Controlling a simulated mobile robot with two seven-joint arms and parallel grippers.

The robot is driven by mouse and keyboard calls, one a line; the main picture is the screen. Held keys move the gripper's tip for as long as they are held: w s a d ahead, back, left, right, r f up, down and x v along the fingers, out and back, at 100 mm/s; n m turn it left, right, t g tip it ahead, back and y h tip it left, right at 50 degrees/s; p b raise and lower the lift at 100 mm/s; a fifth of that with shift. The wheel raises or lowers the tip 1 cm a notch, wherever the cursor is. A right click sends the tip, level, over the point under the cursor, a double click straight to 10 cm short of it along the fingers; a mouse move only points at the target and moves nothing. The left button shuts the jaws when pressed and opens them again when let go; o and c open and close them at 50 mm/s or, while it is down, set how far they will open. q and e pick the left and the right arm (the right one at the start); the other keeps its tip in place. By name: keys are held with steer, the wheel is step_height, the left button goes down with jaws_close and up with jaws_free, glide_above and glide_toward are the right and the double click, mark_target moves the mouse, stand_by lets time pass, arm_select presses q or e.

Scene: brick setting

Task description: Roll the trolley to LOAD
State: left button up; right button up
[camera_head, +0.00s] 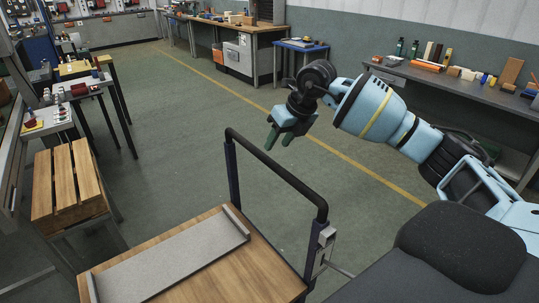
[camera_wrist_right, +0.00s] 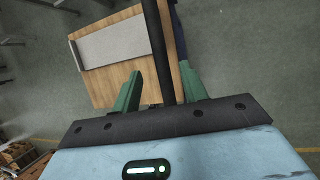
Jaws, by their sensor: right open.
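The trolley (camera_head: 252,272) stands at the bottom of the head view, with a wooden deck and a dark upright push handle (camera_head: 283,178). A grey, rimmed tray or panel (camera_head: 170,262) lies on the deck. My right gripper (camera_head: 277,140) is open and empty, its green fingers pointing down, seemingly above and past the handle bar. In the right wrist view, the bar (camera_wrist_right: 159,45) runs between the open fingers (camera_wrist_right: 163,84), with the deck (camera_wrist_right: 105,82) beyond. The depth between fingers and bar is unclear. My left gripper is out of view. No LOAD marking is readable.
Side tables and a slatted wooden stand (camera_head: 66,180) line the left. A long bench (camera_head: 455,90) with tools runs along the right wall. A workbench (camera_head: 262,30) and small blue table (camera_head: 301,46) stand at the back. Green floor (camera_head: 180,130) beyond the trolley is clear.

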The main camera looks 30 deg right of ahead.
mark_target(269, 158)
steer(key=x, duration=0.6)
steer(key=shift+w+f, duration=0.1)
steer(key=shift+f, duration=0.15)
steer(key=shift+c, duration=0.4)
jaws_close()
